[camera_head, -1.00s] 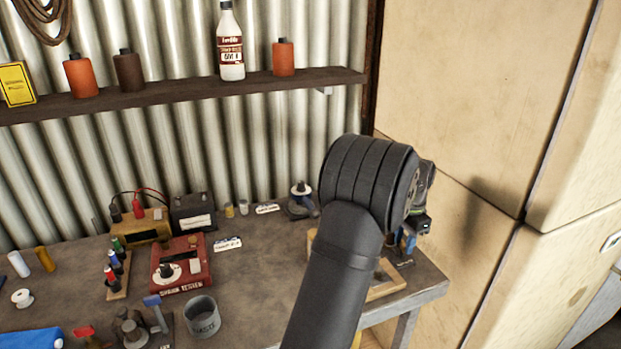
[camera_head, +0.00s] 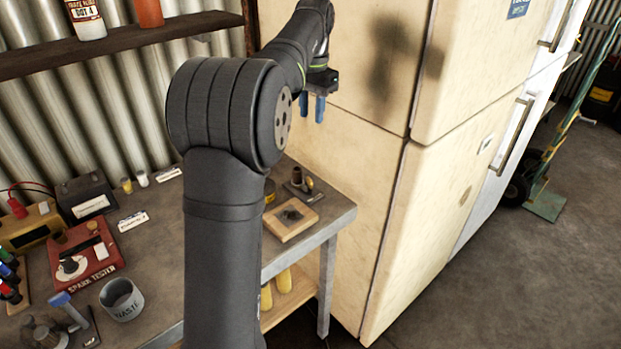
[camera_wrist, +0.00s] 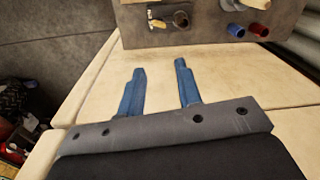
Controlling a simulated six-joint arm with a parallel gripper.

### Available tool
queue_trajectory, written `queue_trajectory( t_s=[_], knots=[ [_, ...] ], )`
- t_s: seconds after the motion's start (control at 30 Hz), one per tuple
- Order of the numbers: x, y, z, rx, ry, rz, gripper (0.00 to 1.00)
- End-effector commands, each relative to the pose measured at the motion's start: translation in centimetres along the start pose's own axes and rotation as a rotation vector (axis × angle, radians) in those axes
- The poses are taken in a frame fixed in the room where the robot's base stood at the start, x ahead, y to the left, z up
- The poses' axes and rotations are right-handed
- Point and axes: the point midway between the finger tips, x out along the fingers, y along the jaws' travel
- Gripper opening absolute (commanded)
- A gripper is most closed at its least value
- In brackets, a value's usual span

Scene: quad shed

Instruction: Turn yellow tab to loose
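My gripper (camera_head: 312,108) is in front of the cream cabinet, above and beyond the right end of the workbench. Its two blue fingers are apart with nothing between them; the wrist view (camera_wrist: 160,78) shows this too. A small yellow piece (camera_wrist: 158,23) sits beside a grey round fitting on a grey surface at the top of the wrist view, well beyond the fingertips. It may be the yellow tab, but it is too small to tell. In the head view I cannot make out a yellow tab for certain; my arm hides part of the bench.
The workbench (camera_head: 335,208) bears a wooden block (camera_head: 290,220), a small metal fixture (camera_head: 303,187), a red spark tester (camera_head: 85,248) and a waste cup (camera_head: 122,300). The cream cabinet (camera_head: 375,215) stands close at the bench's right. Open floor (camera_head: 490,290) lies farther right.

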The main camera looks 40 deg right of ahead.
Motion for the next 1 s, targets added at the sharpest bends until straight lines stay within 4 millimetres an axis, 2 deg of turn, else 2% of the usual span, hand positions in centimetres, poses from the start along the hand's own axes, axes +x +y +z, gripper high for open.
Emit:
queue_trajectory(
  t_s=[0.27,0.6,0.77,0.8,0.83,0.9,1.0],
  knots=[
    [-0.2,1.5,0.7,-0.268,0.046,-0.075,0.32],
    [-0.3,4.4,2.6,-0.807,0.221,-0.172,0.32],
    [-0.3,5.5,3.4,-1.011,0.313,-0.176,0.32],
    [0.1,5.7,3.6,-1.042,0.324,-0.175,0.32],
    [1.7,5.7,3.5,-1.037,0.315,-0.176,0.32],
    [3.5,5.7,3.6,-1.035,0.316,-0.176,0.32],
    [4.8,5.7,3.5,-1.035,0.319,-0.175,0.32]
  ],
)
